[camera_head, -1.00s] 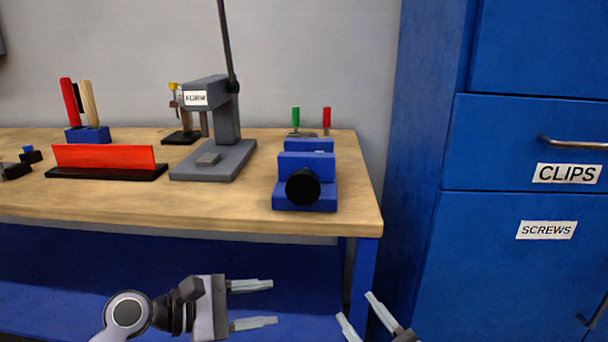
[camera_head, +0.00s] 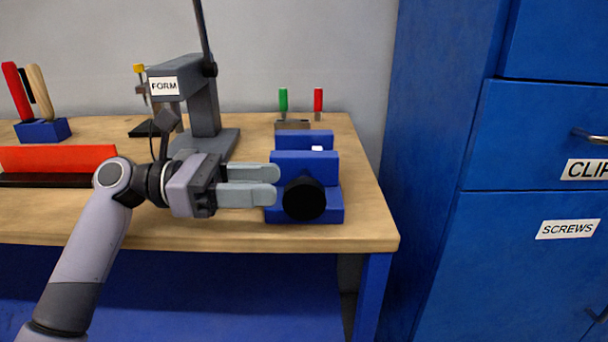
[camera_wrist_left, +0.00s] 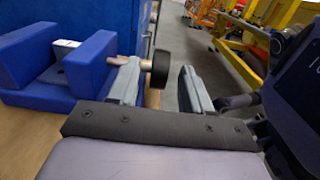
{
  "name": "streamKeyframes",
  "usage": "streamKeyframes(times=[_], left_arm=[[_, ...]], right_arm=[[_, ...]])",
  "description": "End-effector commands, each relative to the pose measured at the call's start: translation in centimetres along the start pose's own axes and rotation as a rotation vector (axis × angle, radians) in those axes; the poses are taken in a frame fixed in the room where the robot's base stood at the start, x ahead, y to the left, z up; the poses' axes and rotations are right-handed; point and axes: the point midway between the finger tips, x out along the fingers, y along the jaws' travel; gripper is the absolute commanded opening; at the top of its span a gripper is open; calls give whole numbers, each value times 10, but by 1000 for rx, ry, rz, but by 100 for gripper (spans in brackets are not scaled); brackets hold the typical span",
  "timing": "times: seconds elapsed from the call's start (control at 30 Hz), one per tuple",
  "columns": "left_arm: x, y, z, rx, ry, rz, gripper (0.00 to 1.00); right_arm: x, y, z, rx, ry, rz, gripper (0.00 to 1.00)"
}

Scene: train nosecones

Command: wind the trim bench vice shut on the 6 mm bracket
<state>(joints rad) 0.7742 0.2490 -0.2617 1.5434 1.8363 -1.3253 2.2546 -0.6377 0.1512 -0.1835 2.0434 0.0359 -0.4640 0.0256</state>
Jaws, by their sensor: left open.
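The blue bench vice (camera_head: 290,215) stands near the bench's right front corner. Its round black knob (camera_head: 304,198) faces me, and in the left wrist view the knob (camera_wrist_left: 161,69) sits on a tan spindle. A small pale piece (camera_head: 317,149), perhaps the bracket, shows between the vice jaws; it also shows in the left wrist view (camera_wrist_left: 66,43). My left gripper (camera_head: 277,184) is open at the knob's left side. In the left wrist view the knob shows between the fingertips; I cannot tell whether they touch it. My right gripper is out of view.
A grey press labelled FORM (camera_head: 205,110) stands left of the vice, behind my left gripper. Green (camera_head: 283,99) and red (camera_head: 318,99) handles stand behind the vice. Blue drawers (camera_head: 530,135) are at the right.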

Motion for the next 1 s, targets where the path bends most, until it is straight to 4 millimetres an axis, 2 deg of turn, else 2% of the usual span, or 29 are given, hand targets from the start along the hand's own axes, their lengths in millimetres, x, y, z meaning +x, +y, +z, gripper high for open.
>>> streamKeyframes(times=[0.2,0.4,0.77,0.9,0.93,1.0], left_arm=[[35,-1,-1,1,-1,-3,49],[58,0,-1,1,-2,-1,49],[64,0,0,1,0,1,49],[64,0,-1,1,0,1,3],[64,0,-1,1,0,1,0],[64,0,-1,1,0,1,0]], right_arm=[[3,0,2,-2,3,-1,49],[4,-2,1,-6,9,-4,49],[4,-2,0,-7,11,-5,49],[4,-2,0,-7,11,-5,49],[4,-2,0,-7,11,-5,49],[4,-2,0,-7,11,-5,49]])
